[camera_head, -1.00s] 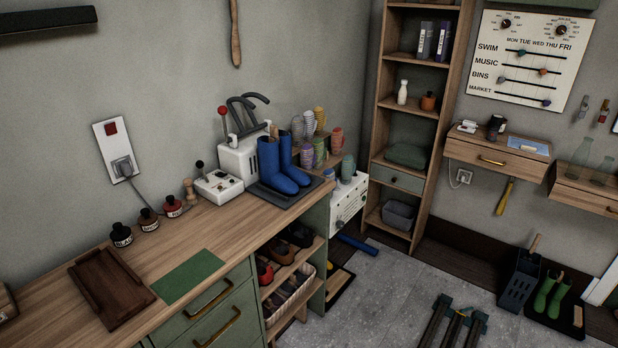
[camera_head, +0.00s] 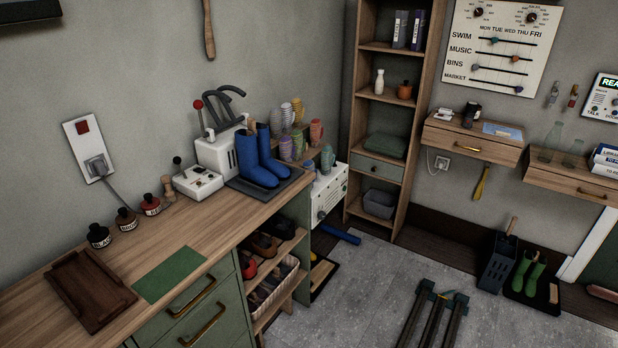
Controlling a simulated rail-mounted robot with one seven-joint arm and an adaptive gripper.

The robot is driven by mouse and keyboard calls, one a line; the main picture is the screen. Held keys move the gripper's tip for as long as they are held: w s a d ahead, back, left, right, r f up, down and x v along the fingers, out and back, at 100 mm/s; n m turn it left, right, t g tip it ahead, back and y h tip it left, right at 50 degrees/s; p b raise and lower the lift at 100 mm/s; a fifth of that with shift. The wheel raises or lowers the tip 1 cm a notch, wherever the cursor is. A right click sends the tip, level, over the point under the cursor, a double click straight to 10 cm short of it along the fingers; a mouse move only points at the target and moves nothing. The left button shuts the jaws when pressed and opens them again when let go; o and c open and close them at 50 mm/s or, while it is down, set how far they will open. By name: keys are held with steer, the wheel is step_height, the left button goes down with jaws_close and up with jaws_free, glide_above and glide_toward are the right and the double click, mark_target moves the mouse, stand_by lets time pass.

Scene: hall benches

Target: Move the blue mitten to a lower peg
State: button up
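Several upright mitten-like shapes in grey, yellow, purple, green and red (camera_head: 316,132) stand in stepped rows on a rack behind the blue boots. They are too small to make out clearly, and the pegs under them are hidden. A teal, blue-green one (camera_head: 327,158) stands lower, at the front right, above a white unit (camera_head: 330,193) with knobs. I cannot tell for sure which shape is the blue mitten. My gripper is not in view.
Blue boots (camera_head: 258,158) on a dark tray stand left of the rack and partly hide it. The wooden bench (camera_head: 215,215) runs along the left wall. A tall shelf (camera_head: 351,123) stands right of the rack. A blue object (camera_head: 340,234) lies on the floor. Grey floor in front is partly clear.

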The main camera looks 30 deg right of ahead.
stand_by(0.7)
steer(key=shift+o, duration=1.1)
